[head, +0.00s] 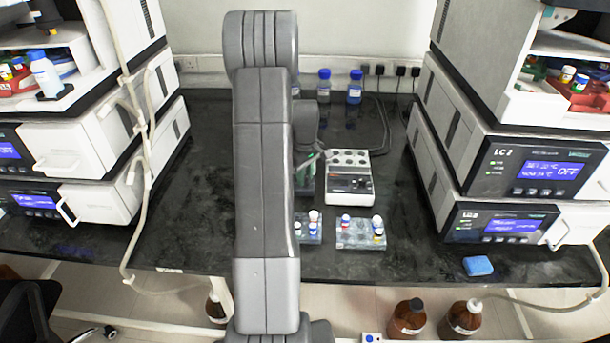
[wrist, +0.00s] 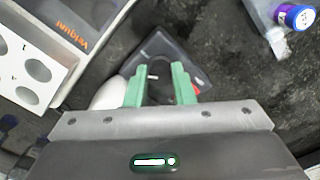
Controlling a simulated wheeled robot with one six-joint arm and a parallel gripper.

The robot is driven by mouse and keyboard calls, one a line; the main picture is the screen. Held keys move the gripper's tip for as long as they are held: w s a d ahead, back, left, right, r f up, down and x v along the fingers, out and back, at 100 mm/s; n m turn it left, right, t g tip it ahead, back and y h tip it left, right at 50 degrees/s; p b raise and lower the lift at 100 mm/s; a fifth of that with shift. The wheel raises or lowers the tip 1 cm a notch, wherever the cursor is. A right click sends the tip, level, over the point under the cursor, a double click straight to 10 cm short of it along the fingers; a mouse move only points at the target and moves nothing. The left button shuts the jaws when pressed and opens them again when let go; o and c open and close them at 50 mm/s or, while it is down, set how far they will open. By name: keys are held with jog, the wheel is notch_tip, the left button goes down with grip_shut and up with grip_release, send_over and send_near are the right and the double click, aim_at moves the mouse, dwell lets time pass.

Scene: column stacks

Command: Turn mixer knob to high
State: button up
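The mixer (wrist: 172,58) appears to be the dark square-bodied device at the middle of the wrist view. A short white mark (wrist: 152,77), perhaps the knob's pointer, shows between my green fingers. A red spot (wrist: 197,88) is beside the right finger. My gripper (wrist: 159,86) is open, its fingers apart over the near part of this device. I cannot tell whether they touch the knob, and the knob's setting is not readable. In the head view my gripper (head: 312,159) is partly seen behind my arm, which hides most of the mixer.
A white block heater (head: 349,196) with round wells stands just right; its edge fills the wrist view's left. Clear vial racks (head: 360,236) stand in front. Instrument stacks (head: 530,178) flank the bench. Blue-capped bottles (head: 324,88) stand behind. A blue sponge (head: 478,266) lies right.

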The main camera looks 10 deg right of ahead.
jog(key=shift+m, duration=0.5)
grip_shut()
jog(key=m, duration=0.2)
jog(key=shift+m+b, duration=0.3)
jog(key=shift+m, duration=1.6)
jog(key=o, duration=0.9)
grip_release()
jog(key=shift+r, duration=0.1)
notch_tip(320, 180, up, 14)
